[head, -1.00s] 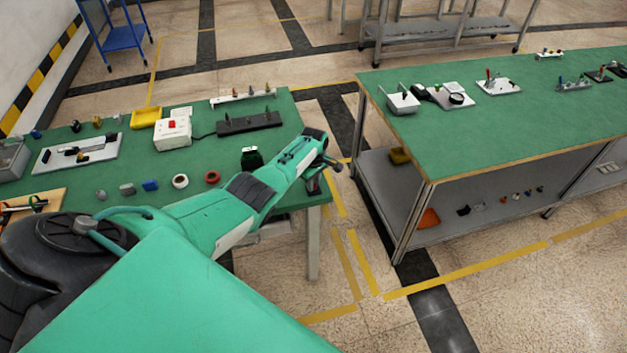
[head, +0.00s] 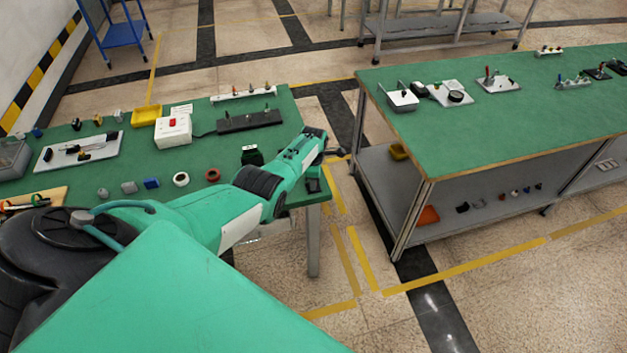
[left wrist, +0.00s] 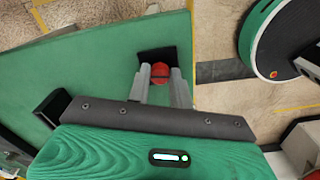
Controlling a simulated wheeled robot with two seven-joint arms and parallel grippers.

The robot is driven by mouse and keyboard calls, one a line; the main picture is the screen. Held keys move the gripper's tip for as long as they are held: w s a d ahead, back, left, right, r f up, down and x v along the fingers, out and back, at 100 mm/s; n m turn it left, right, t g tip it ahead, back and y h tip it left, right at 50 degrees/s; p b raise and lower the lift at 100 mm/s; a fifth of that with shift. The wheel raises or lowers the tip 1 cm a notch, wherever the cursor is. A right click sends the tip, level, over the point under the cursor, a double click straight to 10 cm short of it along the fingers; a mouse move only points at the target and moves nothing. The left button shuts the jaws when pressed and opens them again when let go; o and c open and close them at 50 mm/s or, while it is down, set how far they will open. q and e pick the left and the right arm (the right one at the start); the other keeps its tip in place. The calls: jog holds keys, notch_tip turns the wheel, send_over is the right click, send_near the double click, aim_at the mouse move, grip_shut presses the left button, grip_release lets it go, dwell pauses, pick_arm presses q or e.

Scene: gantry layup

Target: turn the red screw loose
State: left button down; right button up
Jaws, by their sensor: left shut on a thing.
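My left gripper (left wrist: 160,80) is shut on the red screw (left wrist: 160,70), whose round slotted head shows between the two grey fingertips in the left wrist view. A black block (left wrist: 157,55) is right behind the screw, at the edge of the green tabletop (left wrist: 90,75). In the head view my left gripper (head: 335,155) is at the right end of the left bench, and the screw is hidden there. How far the screw is turned cannot be told. My right gripper is not in view.
The left bench carries a white box with a red button (head: 173,131), a yellow tray (head: 146,115), a black strip (head: 249,121), and rings and small blocks along its front. A second green bench (head: 480,130) stands to the right across a floor gap.

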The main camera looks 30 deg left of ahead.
pick_arm(q)
jog(key=shift+a+r, duration=0.15)
dwell(0.3)
jog(key=c, duration=1.3)
grip_release()
jog(key=shift+o, duration=0.2)
jog(key=shift+r+p, duration=0.3)
jog(key=shift+r, duration=0.15)
notch_tip(320, 180, up, 5)
jog(key=shift+f+p, duration=0.2)
jog(key=shift+p, duration=0.4)
notch_tip(320, 180, up, 8)
jog(key=b, duration=0.1)
jog(key=shift+s, duration=0.1)
